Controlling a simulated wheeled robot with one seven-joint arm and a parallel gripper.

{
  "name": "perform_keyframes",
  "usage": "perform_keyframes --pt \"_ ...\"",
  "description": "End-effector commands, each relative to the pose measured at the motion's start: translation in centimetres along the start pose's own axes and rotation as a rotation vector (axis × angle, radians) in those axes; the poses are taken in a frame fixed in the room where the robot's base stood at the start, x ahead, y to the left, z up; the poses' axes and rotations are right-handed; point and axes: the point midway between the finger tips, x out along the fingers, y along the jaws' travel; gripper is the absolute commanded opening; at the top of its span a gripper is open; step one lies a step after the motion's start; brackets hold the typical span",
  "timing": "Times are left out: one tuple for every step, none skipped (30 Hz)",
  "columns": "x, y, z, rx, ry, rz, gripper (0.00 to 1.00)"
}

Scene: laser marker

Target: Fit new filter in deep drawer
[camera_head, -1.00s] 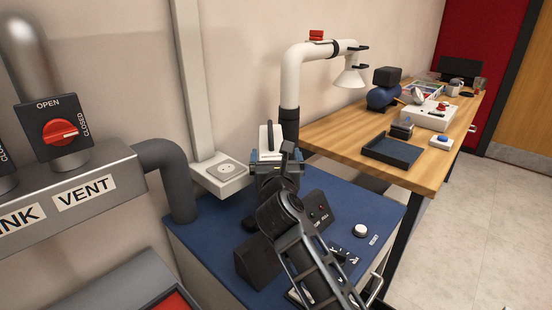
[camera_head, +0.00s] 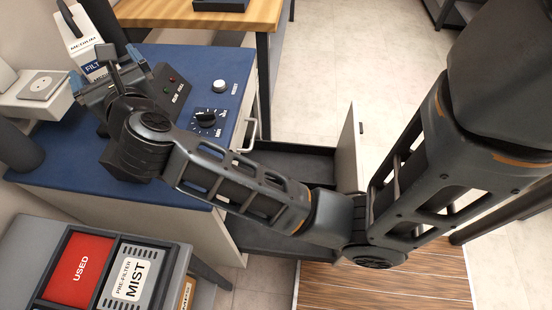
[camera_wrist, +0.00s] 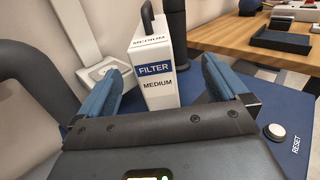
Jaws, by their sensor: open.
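The new filter (camera_head: 84,40) is a white box with a blue FILTER band, the word MEDIUM and a dark top handle. It stands upright at the back of the blue-topped cabinet; the wrist view shows its front face (camera_wrist: 158,93). My gripper (camera_head: 106,70) is open and empty, with its blue-padded fingers pointing at the filter. In the wrist view the filter appears between the fingers, beyond their tips. A drawer (camera_head: 350,150) stands pulled out low on the cabinet's front side. Its interior is dark and partly hidden by my arm.
A control box with a knob (camera_head: 206,118) and a white RESET button (camera_head: 220,86) sit on the cabinet top. A grey pipe and a socket box (camera_head: 40,88) stand left. A grey unit in front has a red USED bay (camera_head: 80,268) and a MIST pre-filter (camera_head: 134,280).

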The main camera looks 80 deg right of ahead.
Motion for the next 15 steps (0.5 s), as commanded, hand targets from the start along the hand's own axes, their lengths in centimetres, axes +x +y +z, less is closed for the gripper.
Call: perform_keyframes --pt "-0.8 -0.5 -0.5 -0.049 -0.009 -0.004 1.0" --pt "-1.4 -0.9 -0.8 -0.093 -0.019 -0.009 1.0" --pt "-2.3 -1.6 -1.1 -0.163 -0.035 -0.015 1.0" --pt "-3.2 -2.1 -1.3 -0.228 -0.052 -0.019 1.0" --pt "-4.2 -2.7 -1.5 -0.299 -0.069 -0.024 1.0" --pt "-5.5 -3.5 -1.8 -0.404 -0.095 -0.027 1.0" --pt "-6.6 -4.0 -1.9 -0.486 -0.116 -0.03 1.0" --pt "-7.7 -4.5 -2.0 -0.572 -0.137 -0.031 1.0" --pt "-9.2 -5.1 -2.2 -0.685 -0.165 -0.029 1.0" --pt "-10.3 -5.5 -2.2 -0.77 -0.187 -0.028 1.0" --pt "-11.4 -5.9 -2.3 -0.855 -0.209 -0.024 1.0" --pt "-12.8 -6.2 -2.4 -0.97 -0.24 -0.016 1.0" --pt "-13.9 -6.5 -2.4 -1.055 -0.263 -0.01 1.0" --pt "-15.0 -6.7 -2.5 -1.142 -0.287 -0.002 1.0" --pt "-16.5 -7.0 -2.5 -1.257 -0.32 0.01 1.0"
